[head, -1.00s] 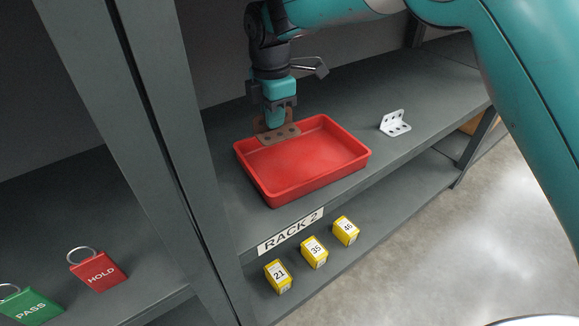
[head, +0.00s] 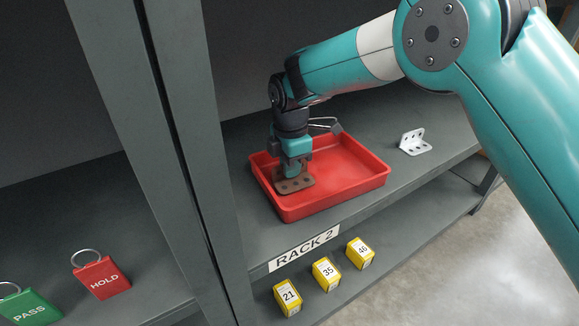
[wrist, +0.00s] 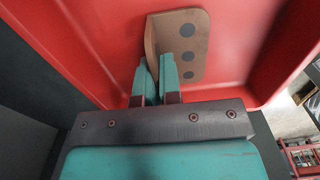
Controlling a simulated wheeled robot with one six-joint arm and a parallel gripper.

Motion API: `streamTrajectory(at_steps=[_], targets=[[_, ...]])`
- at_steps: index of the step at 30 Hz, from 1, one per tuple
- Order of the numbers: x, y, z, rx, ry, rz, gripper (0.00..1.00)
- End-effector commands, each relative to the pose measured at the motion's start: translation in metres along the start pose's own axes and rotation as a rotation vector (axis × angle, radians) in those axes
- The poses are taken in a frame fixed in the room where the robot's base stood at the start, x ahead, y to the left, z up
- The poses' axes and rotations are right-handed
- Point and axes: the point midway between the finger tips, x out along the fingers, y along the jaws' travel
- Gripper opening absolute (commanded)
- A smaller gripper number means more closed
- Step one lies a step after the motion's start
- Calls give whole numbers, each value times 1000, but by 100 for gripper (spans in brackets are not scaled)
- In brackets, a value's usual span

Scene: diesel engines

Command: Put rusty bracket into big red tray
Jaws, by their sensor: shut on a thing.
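The rusty bracket (head: 294,185) is a brown L-shaped plate with holes, over the left part of the big red tray (head: 350,184). My gripper (head: 292,174) points down and is shut on the bracket's upright flange. In the wrist view, the gripper's teal fingers (wrist: 157,80) pinch that flange, and the bracket's holed flange (wrist: 186,47) lies flat against the red tray floor (wrist: 105,40) behind it. The bracket is inside the tray walls. I cannot tell whether it touches the floor.
A white bracket (head: 413,142) stands on the shelf right of the tray. The shelf post (head: 195,130) is close on the left. Yellow numbered boxes (head: 326,273) sit on the lower shelf under the RACK 2 label (head: 304,248). Red HOLD (head: 102,279) and green PASS (head: 28,306) tags lie at left.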

Motion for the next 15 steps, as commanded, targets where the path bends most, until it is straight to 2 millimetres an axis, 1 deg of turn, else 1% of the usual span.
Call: streamTrajectory(at_steps=[2, 5, 6, 15], targets=[[2, 0, 0, 0, 0, 0, 0], [3, 0, 0, 0, 0, 0, 21], [3, 0, 0, 0, 0, 0, 30], [1, 0, 0, 0, 0, 0, 31]])
